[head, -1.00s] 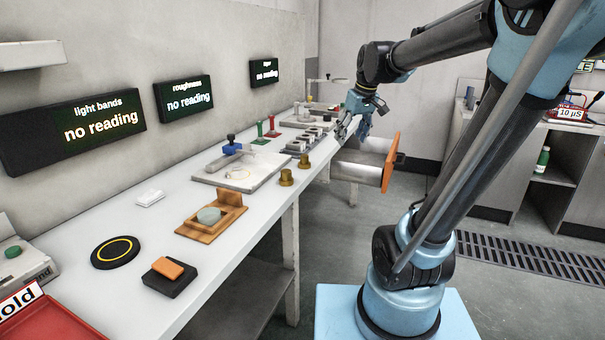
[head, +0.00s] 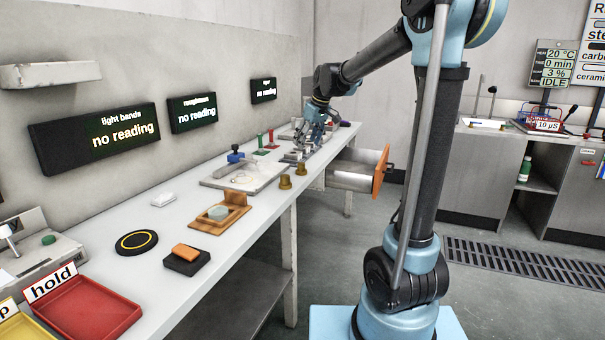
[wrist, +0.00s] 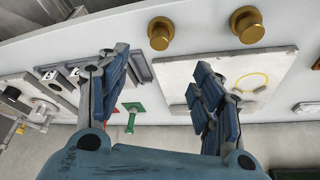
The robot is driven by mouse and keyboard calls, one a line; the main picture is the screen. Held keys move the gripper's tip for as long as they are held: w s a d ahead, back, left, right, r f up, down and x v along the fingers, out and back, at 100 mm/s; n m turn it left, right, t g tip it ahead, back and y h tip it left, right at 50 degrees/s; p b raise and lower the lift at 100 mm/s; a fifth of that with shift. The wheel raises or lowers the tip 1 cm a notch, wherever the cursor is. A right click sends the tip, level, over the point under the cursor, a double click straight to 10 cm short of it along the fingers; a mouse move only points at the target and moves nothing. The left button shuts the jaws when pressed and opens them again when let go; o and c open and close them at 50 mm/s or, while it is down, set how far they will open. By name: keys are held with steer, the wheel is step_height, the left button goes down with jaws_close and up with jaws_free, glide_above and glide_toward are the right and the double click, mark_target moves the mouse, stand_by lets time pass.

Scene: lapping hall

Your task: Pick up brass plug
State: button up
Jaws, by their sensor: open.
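Two brass plugs stand upright on the white bench near its front edge. The nearer plug (head: 285,182) and the farther plug (head: 301,168) show in the head view. In the wrist view they appear at the top, one plug (wrist: 160,32) left of the other plug (wrist: 247,24). My gripper (head: 313,137) is above the bench, farther along it than both plugs. In the wrist view my gripper (wrist: 162,76) has its two blue fingers spread apart with nothing between them. Neither finger touches a plug.
A pale plate with a blue-knobbed tool (head: 243,174) lies beside the plugs. A wooden holder (head: 233,215) stands nearer.

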mark_target(302, 163)
steer(key=x, duration=0.7)
steer(key=shift+d, duration=0.1)
steer(key=shift+x, duration=2.65)
steer(key=shift+s+d+f, duration=0.1)
steer(key=shift+s+d, duration=0.05)
steer(key=shift+s, duration=0.05)
steer(key=shift+c, duration=0.5)
steer(key=c, duration=1.2)
